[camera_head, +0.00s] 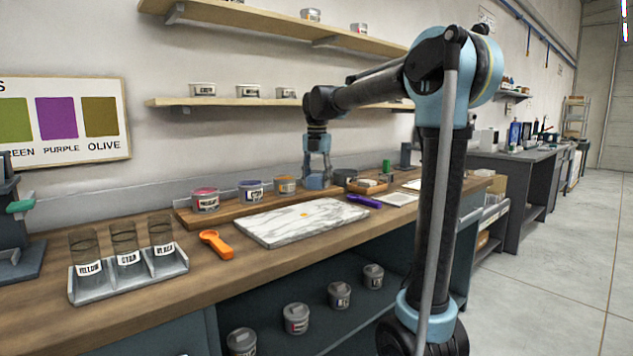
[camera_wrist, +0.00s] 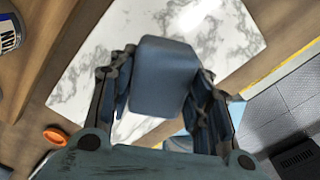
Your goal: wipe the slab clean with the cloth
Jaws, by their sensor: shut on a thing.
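The white marble slab (camera_head: 270,222) lies flat on the wooden bench, with grey veins and a small orange spot (camera_head: 304,214) near its middle. The slab also shows in the wrist view (camera_wrist: 100,50), partly covered by my gripper; I cannot make out the spot there. My gripper (camera_head: 316,178) is at the back of the slab, just right of the orange-labelled tin. It is shut on the blue-grey cloth (camera_wrist: 165,75), which looks like a folded block between the fingers. The cloth also shows in the head view (camera_head: 316,182), and seems raised off the slab.
Ink tins (camera_head: 252,191) stand on a wooden board behind the slab. An orange scoop (camera_head: 215,243) lies left of it, near a grey rack of labelled glasses (camera_head: 128,262). A purple tool (camera_head: 363,200) and a pale square sheet (camera_head: 396,198) lie to its right.

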